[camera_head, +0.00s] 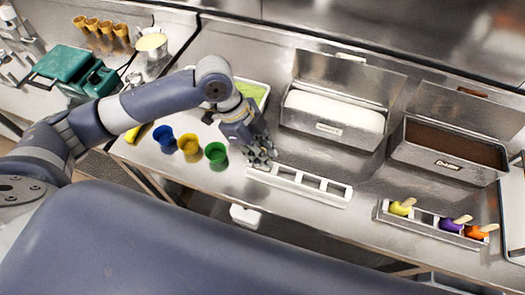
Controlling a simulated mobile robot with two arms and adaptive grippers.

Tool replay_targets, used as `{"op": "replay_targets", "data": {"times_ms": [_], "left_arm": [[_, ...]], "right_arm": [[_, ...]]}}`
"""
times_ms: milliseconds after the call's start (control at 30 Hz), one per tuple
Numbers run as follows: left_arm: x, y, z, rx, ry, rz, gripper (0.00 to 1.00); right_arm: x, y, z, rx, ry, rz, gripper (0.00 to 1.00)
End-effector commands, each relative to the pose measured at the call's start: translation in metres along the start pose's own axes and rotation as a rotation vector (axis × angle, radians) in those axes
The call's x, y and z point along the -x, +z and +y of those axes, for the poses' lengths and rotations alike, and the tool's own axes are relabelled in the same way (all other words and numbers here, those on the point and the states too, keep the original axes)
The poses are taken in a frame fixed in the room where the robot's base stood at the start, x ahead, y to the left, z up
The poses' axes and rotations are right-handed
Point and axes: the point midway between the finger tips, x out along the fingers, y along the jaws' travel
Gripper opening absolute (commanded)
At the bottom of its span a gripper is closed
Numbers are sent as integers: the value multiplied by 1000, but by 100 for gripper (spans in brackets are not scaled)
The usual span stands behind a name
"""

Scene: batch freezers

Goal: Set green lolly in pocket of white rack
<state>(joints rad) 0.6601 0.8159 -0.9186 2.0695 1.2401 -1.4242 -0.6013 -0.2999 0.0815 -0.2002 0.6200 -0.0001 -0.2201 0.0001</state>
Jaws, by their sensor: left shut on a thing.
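The white rack (322,197) lies on the steel counter in the middle, a long narrow rack with several pockets. My left gripper (262,158) points down over the rack's left end. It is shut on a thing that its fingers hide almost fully. This is most likely the green lolly, as no green lolly shows anywhere else. I cannot tell whether the held thing touches a pocket. My right gripper is not in view.
Blue (165,138), yellow (189,147) and green (215,155) cups stand left of the gripper. Steel tubs with white (331,130) and brown (447,165) contents stand behind. A grey rack (432,229) at right holds yellow, purple and orange lollies.

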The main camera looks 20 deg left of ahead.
Motion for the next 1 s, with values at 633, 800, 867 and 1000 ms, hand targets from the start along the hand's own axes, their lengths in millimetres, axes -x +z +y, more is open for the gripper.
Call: {"op": "replay_targets", "data": {"times_ms": [633, 800, 867, 1000], "left_arm": [[-9, 4, 0, 1, 0, 0, 0], [-9, 4, 0, 1, 0, 0, 0], [-9, 4, 0, 1, 0, 0, 0], [-9, 4, 0, 1, 0, 0, 0]], "right_arm": [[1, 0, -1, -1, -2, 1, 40], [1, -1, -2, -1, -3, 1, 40], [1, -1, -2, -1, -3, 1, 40], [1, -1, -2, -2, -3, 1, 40]]}}
